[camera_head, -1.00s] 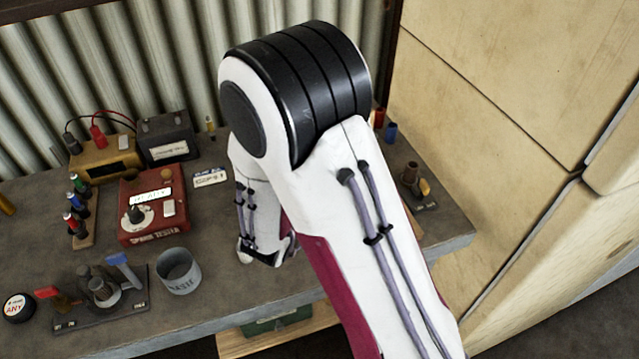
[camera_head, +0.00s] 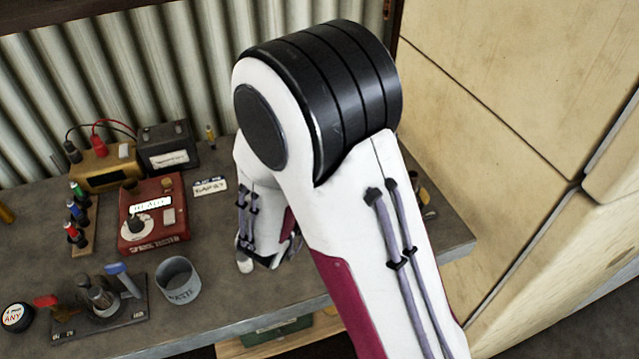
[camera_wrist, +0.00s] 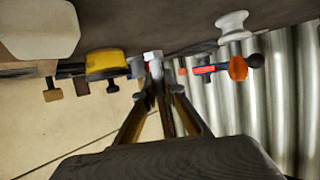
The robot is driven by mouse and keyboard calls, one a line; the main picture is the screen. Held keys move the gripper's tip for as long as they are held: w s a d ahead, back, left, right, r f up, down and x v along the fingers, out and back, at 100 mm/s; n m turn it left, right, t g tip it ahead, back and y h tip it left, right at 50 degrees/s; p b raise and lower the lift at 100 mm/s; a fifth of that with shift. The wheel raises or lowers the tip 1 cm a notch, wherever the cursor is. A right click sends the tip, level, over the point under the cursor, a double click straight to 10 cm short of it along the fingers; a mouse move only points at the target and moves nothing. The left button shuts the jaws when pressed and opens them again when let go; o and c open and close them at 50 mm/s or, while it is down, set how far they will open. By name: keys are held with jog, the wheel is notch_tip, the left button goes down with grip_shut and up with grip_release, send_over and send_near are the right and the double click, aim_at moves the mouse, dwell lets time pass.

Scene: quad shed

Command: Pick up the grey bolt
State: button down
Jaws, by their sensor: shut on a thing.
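My gripper (camera_wrist: 161,92) shows in the wrist view with its two fingers close together, shut on a small pale grey piece that I take to be the grey bolt (camera_wrist: 154,62). Only its light end stands out past the fingertips; the rest is hidden between the fingers. The wrist picture is upside down, with the bench top (camera_wrist: 180,15) along its upper edge.
The bench (camera_head: 215,320) carries a red tester (camera_head: 153,232), a grey cup (camera_head: 178,282), a dark tool stand (camera_head: 100,320), a yellow box (camera_head: 105,165) and a dark battery-like box (camera_head: 168,147). A corrugated wall stands behind and a pale cabinet (camera_head: 500,110) to the right.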

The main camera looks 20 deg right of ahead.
jog(key=shift+r, duration=3.65)
